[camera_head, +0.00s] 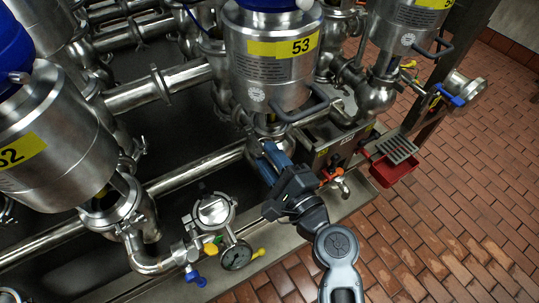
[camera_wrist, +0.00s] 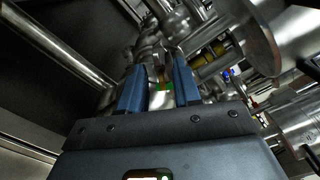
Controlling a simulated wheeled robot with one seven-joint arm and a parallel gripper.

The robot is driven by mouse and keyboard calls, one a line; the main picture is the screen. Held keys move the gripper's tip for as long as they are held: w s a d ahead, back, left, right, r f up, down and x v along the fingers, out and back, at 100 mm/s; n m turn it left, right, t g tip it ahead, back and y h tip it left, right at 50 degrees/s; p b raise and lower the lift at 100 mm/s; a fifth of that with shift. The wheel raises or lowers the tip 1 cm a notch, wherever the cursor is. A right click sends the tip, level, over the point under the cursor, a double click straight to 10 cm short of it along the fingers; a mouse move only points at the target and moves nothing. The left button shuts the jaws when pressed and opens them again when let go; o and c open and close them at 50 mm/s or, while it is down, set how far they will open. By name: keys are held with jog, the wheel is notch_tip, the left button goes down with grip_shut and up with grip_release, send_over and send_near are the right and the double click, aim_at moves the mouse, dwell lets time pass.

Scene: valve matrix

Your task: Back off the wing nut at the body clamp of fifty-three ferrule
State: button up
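Valve fifty-three (camera_head: 268,75) is a steel cylinder with a yellow "53" label, upright at the top middle of the head view. Its lower body and clamp area are partly hidden by its own housing and my gripper. My gripper (camera_head: 268,158) reaches in just below it, blue fingers pointing up at the pipework. In the wrist view my gripper (camera_wrist: 160,65) has its two blue fingers apart. I cannot tell whether the fingers touch anything, and the wing nut is not clearly distinguishable.
Valve 52 (camera_head: 50,140) stands at left. A pressure gauge (camera_head: 236,256) and a blue-handled tap (camera_head: 193,276) are left of my arm. A metal box (camera_head: 335,140), an orange-handled tap (camera_head: 334,176) and a red tray (camera_head: 388,172) are right. Brick floor (camera_head: 450,200) is clear.

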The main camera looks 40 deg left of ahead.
jog(key=shift+w+a, duration=0.1)
jog(key=shift+a, duration=0.15)
grip_shut()
